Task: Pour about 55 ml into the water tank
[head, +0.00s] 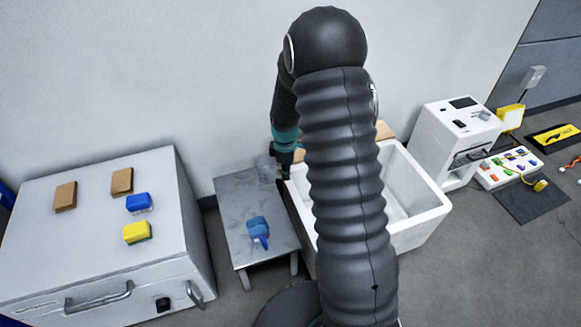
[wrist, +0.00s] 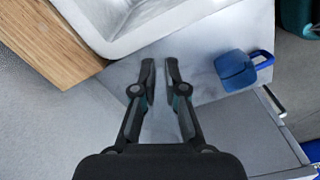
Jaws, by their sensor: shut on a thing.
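My gripper (wrist: 160,68) points down over the small grey table, with a narrow gap between its fingers. A faint, see-through vessel (head: 264,167) shows beside the fingers in the head view, at the back of the table, and my gripper is shut on it. Its outline and any liquid in it are too faint to make out in the wrist view. A blue container with a handle (head: 257,230) stands on the front of the table; it also shows right of my fingers in the wrist view (wrist: 234,72). I cannot tell which thing is the water tank.
The small grey table (head: 237,197) stands between a grey cabinet (head: 85,225) with sponges and brown blocks and a large white basin (head: 425,222). A wooden board (wrist: 45,45) lies at the basin's edge. A white machine (head: 452,140) stands farther right. My arm hides part of the basin.

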